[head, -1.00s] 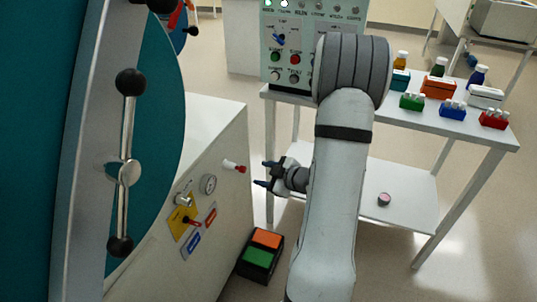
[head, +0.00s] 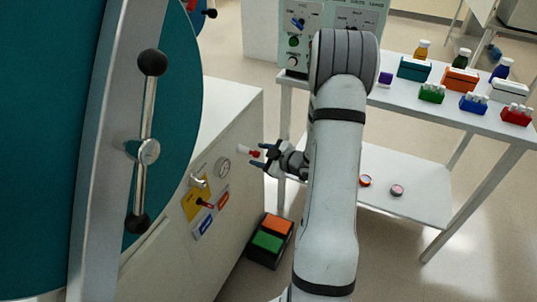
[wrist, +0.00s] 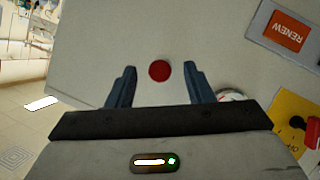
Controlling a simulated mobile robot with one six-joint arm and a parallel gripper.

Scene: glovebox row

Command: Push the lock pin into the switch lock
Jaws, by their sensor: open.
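The lock pin (head: 243,152), a white cylinder with a red end, sticks out from the pale cabinet's side in the head view. In the wrist view its round red end (wrist: 160,71) faces me, midway between the finger tips; its white body is hidden there. My gripper (head: 261,155) is open, its fingers at the pin's red end; I cannot tell whether they touch it. A yellow plate with a red-handled switch (head: 204,202) is below and left of the pin. It shows at the right of the wrist view (wrist: 297,122). I cannot make out the lock's hole.
A round gauge (head: 222,168) sits between the pin and the yellow plate. A big teal door with a bar handle (head: 146,150) fills the left. A shelf table (head: 400,105) with bottles and racks stands right. An orange and green pedal box (head: 270,240) is on the floor.

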